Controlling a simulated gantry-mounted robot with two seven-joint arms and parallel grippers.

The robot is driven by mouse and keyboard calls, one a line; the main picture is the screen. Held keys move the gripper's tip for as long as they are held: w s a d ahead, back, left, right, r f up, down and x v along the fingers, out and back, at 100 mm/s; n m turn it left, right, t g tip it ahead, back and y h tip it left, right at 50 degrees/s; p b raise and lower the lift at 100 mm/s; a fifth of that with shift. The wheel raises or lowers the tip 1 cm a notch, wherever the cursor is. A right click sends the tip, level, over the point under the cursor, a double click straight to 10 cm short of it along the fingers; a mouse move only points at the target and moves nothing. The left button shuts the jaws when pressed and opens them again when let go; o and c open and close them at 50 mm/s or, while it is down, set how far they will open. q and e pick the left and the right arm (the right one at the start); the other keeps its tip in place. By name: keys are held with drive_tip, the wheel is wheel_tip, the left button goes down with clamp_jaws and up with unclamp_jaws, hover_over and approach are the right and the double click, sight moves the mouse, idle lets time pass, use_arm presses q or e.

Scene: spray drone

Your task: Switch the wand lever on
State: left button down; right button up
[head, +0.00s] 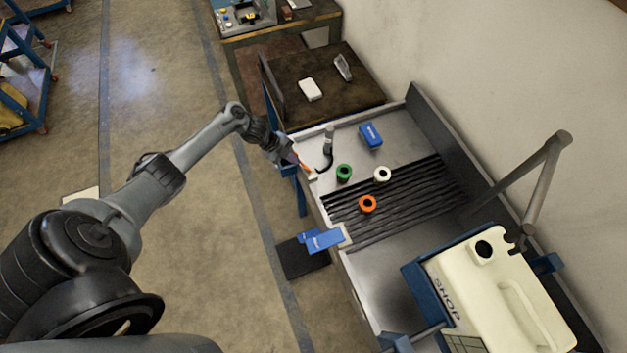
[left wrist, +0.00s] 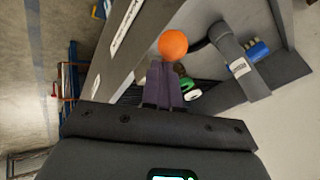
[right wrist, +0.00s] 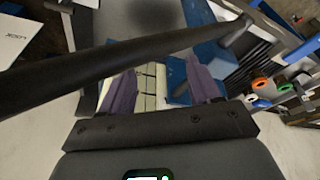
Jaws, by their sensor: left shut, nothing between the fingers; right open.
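The grey wand (head: 328,138) with a black curved hose stands at the far left corner of the metal bench. An orange lever part (head: 304,166) shows at the bench's left edge beside it. In the left wrist view an orange ball knob (left wrist: 173,45) sits just beyond my left fingertips, and the wand (left wrist: 236,62) is to its right. My left gripper (head: 291,158) is shut and empty, close to the orange part; I cannot tell whether it touches. My right gripper (right wrist: 160,68) is open and empty over the cream machine's keypad (right wrist: 148,88). It is outside the head view.
Green (head: 344,172), white (head: 382,174) and orange (head: 367,203) rings lie on or near the bench's black slats. A blue box (head: 371,134) is behind them. A blue block (head: 324,240) is at the front edge. The cream machine (head: 500,290) fills the near right.

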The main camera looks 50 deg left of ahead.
use_arm(q)
drive_tip(key=shift+w+a+b, duration=0.25)
drive_tip(key=shift+w+b, duration=0.15)
drive_tip(key=shift+w, duration=0.05)
use_arm(e)
drive_tip(key=shift+w+a+f, duration=0.1)
drive_tip(key=shift+w+f, duration=0.35)
drive_tip(key=shift+f, duration=0.1)
use_arm(q)
drive_tip(key=shift+w, duration=0.1)
use_arm(e)
drive_tip(key=shift+w, duration=0.1)
use_arm(q)
drive_tip(key=s+f+p+v, duration=0.1)
drive_tip(key=s+p+v, duration=0.1)
drive_tip(key=v, duration=1)
drive_tip(key=shift+s+d, duration=0.2)
drive_tip(key=shift+s, duration=0.25)
use_arm(e)
drive_tip(key=shift+s+a+r, duration=0.2)
drive_tip(key=shift+s+r, duration=0.05)
drive_tip(key=shift+r, duration=0.3)
drive_tip(key=shift+s+a+r, duration=0.2)
drive_tip(key=shift+r, duration=0.35)
